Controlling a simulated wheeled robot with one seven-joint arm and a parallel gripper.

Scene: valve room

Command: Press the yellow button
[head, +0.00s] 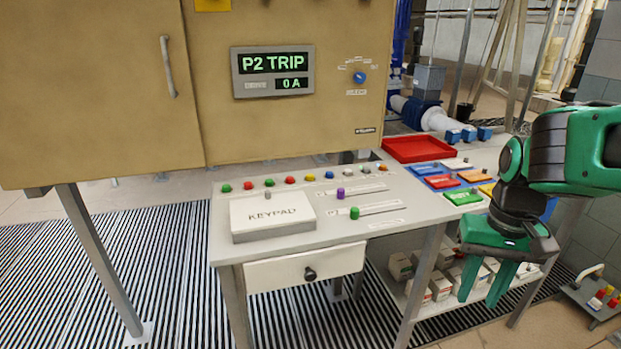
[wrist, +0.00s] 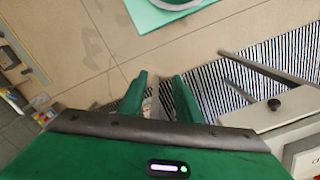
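The yellow button (head: 310,178) is a small round cap in the row of coloured buttons along the back of the grey console table, between a red button (head: 290,180) and a blue button (head: 329,175). Nothing covers it in the head view; I cannot make it out in the wrist view. My gripper (head: 483,293) is green and points down at the right, in front of the table's right part, well apart from the button. Its two fingers stand apart with nothing held; the gap also shows in the wrist view (wrist: 159,100).
A white keypad box (head: 272,215) sits in front of the buttons. Sliders with purple (head: 340,193) and green (head: 354,213) knobs lie right of it. The tan cabinet (head: 290,120) overhangs behind. A red tray (head: 419,149) and coloured boxes stand further right.

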